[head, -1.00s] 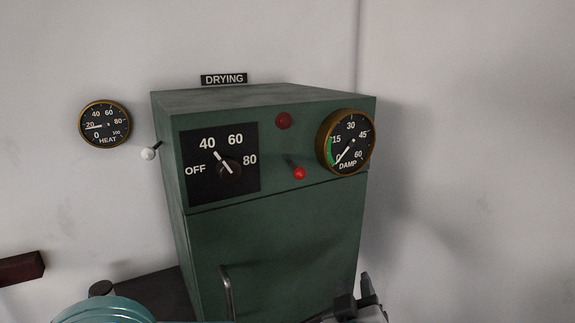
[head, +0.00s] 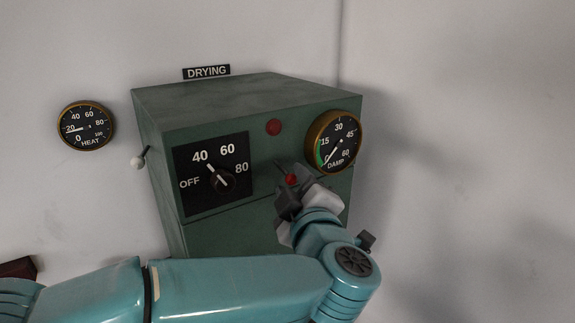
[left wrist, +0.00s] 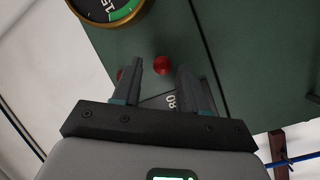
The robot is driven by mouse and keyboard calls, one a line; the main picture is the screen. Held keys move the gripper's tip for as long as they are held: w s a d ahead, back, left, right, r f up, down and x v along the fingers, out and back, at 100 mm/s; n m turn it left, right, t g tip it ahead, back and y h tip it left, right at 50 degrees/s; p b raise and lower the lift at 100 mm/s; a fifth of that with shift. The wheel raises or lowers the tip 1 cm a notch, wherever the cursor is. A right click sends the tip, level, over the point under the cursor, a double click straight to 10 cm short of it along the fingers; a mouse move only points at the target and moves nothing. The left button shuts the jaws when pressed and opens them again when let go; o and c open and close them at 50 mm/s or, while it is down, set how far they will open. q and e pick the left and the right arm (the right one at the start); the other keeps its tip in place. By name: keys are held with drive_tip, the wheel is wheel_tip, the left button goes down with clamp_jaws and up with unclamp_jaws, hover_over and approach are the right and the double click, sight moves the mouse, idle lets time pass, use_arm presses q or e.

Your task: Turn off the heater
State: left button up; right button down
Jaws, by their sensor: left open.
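The green cabinet (head: 225,228) under a DRYING sign has a black dial (head: 221,183) marked OFF, 40, 60 and 80. Its white pointer is toward 40. A small lever with a red ball (head: 291,180) sits right of the dial, below a red lamp (head: 273,127). My left gripper (head: 294,187) is open around or just in front of the red ball; exact depth is unclear. In the left wrist view the red ball (left wrist: 162,65) shows between the tips of the open fingers (left wrist: 170,68). My right gripper is not in view.
A DAMP gauge (head: 334,142) is close to the right of the lever. A lever with a white ball (head: 137,162) sticks out at the cabinet's left side. A HEAT gauge (head: 86,126) is on the wall. My left arm covers the cabinet's lower front.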

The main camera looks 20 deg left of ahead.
sight(292, 182)
use_arm(q)
drive_tip(key=x, duration=0.3)
drive_tip(key=shift+p, duration=0.3)
drive_tip(key=shift+w+a, duration=0.35)
drive_tip(key=shift+a, duration=0.05)
drive_tip(key=shift+w+d, duration=0.1)
